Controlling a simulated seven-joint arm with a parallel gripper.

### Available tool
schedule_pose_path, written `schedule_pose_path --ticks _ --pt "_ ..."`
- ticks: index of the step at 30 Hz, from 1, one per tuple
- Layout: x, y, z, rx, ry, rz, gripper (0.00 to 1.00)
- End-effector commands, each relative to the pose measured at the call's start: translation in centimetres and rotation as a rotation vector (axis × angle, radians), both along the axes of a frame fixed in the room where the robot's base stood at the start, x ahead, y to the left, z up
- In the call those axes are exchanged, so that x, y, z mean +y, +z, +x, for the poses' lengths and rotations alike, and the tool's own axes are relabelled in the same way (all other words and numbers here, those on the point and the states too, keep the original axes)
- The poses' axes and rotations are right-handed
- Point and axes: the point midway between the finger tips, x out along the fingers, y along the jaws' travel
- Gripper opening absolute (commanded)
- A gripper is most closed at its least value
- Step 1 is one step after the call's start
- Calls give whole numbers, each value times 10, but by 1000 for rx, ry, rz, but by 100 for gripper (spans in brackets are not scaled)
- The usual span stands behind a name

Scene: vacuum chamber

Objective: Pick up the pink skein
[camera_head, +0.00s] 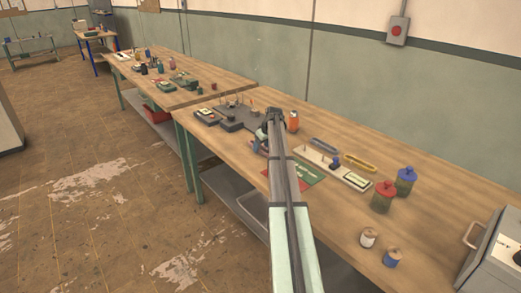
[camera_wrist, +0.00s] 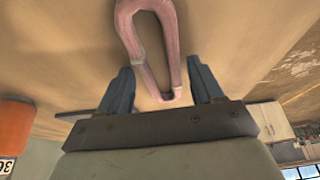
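The pink skein (camera_wrist: 128,32) is a long closed loop lying on the tan worktop in the wrist view. Its near end lies between the two dark fingers of my gripper (camera_wrist: 162,78), with the rest stretching beyond the fingertips. The fingers are spread, with a small gap to the skein on each side. In the head view my gripper (camera_head: 271,125) is over the middle of the long workbench.
An orange can (camera_head: 293,122) stands close right of my gripper. A grey-blue loop (camera_head: 326,146), a yellow loop (camera_head: 361,161) and a white pegged board (camera_head: 350,178) lie further right. A red jar (camera_head: 383,199) and spools stand nearer.

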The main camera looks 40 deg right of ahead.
Motion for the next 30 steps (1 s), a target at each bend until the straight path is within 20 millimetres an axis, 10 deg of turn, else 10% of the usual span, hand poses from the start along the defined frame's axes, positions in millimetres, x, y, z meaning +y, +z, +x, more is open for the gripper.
schedule_pose_path --ticks 14,30 --pt "0 0 0 0 0 0 19" --pt "0 37 1 -2 1 -1 19"
